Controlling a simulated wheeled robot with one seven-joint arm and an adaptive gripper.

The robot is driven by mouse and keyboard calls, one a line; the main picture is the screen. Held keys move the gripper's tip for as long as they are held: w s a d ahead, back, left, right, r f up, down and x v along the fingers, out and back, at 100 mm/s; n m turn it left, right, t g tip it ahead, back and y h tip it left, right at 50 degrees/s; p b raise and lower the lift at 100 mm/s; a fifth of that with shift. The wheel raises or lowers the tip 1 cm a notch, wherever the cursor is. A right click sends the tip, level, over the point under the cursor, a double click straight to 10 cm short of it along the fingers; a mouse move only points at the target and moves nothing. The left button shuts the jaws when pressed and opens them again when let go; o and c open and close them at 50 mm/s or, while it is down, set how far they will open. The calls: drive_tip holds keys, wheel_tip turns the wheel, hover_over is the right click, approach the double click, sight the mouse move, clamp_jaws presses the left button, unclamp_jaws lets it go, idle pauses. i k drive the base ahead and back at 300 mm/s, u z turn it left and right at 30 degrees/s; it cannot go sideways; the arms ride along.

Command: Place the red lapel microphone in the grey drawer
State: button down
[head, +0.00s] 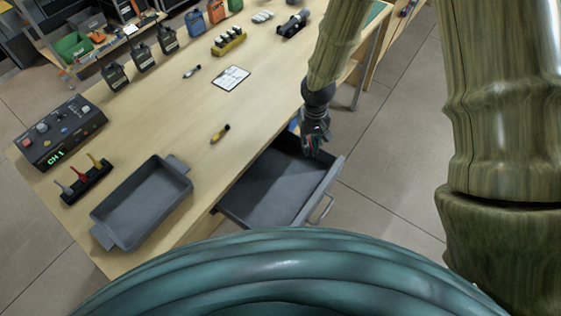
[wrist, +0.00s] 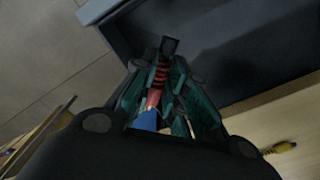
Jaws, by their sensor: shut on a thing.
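My gripper (head: 313,142) is over the far right end of the open grey drawer (head: 268,190). In the wrist view my gripper (wrist: 160,85) is shut on the red lapel microphone (wrist: 161,77), a red piece with black bands and a black tip. Its lower end shows beside a blue part whose nature I cannot tell. The fingers cover its sides. The drawer's dark wall and floor (wrist: 225,45) lie beyond the fingertips. I cannot tell whether the microphone touches the drawer. The visible drawer floor looks empty.
The wooden table (head: 170,130) holds a grey tray (head: 140,200), a black stand with small coloured pieces (head: 86,185), a control box (head: 60,130) and a yellow-and-black piece (head: 220,133). A white card (head: 231,78) lies farther back. Open floor is right of the drawer.

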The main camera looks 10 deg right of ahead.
sight(250, 198)
drive_tip(key=z, duration=2.65)
drive_tip(key=k, duration=1.95)
drive_tip(key=u, duration=1.45)
drive_tip(key=i, duration=0.5)
drive_tip(key=u, duration=0.1)
